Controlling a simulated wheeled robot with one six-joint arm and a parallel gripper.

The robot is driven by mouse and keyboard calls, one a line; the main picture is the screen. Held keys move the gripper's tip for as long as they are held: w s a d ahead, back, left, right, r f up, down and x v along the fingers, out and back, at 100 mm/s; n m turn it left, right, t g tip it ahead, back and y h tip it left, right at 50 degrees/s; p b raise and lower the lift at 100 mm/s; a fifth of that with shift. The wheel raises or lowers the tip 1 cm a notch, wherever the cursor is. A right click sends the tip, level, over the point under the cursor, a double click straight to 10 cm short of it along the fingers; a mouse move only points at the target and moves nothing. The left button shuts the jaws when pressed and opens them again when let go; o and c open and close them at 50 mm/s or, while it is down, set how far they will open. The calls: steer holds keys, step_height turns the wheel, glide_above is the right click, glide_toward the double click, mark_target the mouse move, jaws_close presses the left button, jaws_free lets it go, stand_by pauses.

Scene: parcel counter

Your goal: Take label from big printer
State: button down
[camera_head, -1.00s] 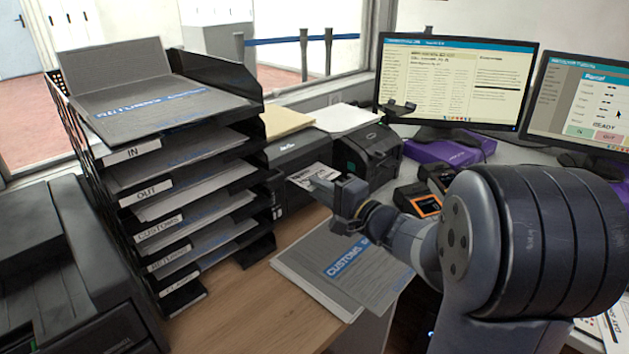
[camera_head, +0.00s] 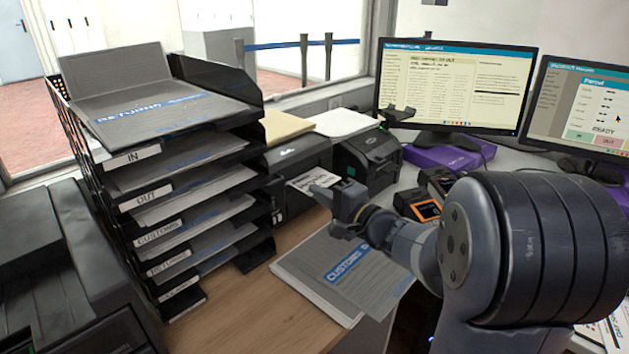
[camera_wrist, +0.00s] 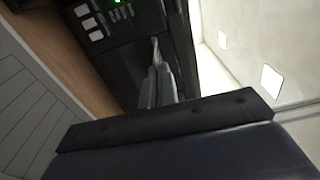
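The big printer is the black printer (camera_head: 300,157) just right of the tray stack in the head view. A white printed label (camera_head: 312,180) sticks out of its front. My gripper (camera_head: 318,192) is at the label's near edge, with its fingertips meeting it. In the wrist view, the fingers (camera_wrist: 158,75) are close together and point at the dark printer front (camera_wrist: 125,28), with a thin pale edge at their tips. They look shut on the label's edge, though the label's face does not show there.
A tall black tray stack (camera_head: 200,195) stands left of the printer. A smaller black printer (camera_head: 367,158) stands to its right. A customs folder (camera_head: 345,270) lies on the desk below my gripper. Another black machine (camera_head: 60,270) fills the lower left. Two monitors (camera_head: 455,85) stand behind.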

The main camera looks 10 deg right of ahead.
steer(key=shift+r, duration=0.15)
steer(key=s+d+r+p, duration=0.3)
steer(key=s+r+p, duration=0.1)
steer(key=r+p, duration=0.1)
steer(key=shift+r+p, duration=0.4)
steer(key=shift+r, duration=0.45)
stand_by(0.4)
